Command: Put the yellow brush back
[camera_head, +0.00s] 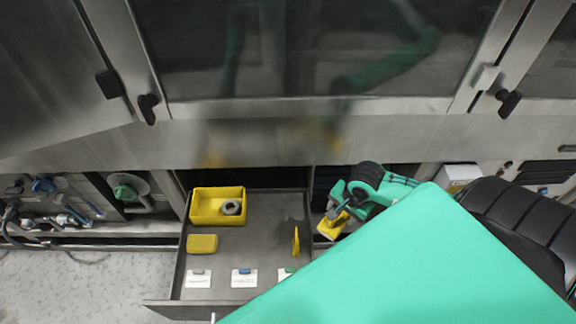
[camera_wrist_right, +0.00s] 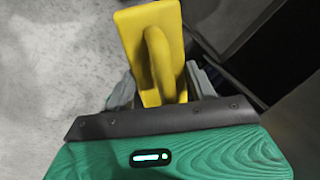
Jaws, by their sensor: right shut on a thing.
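The yellow brush (camera_wrist_right: 141,50), a flat yellow block with an arched handle, is held in my right gripper (camera_wrist_right: 160,92), with the jaws shut on it. In the head view the brush (camera_head: 331,227) shows below my right gripper (camera_head: 341,212), just right of the open drawer (camera_head: 262,212). Bristles cannot be made out. The drawer holds a yellow bin (camera_head: 206,215) with a grey ring (camera_head: 231,207) in it, a flat yellow block (camera_head: 202,244) and a thin upright yellow piece (camera_head: 296,243). My left gripper is not in view.
White label cards (camera_head: 198,279) lie along the drawer's front. A shelf with hoses and fittings (camera_head: 65,205) is at the left. A white box (camera_head: 460,174) stands at the right. The washer's glass front (camera_head: 310,50) rises behind. My green arm hides the drawer's front right corner.

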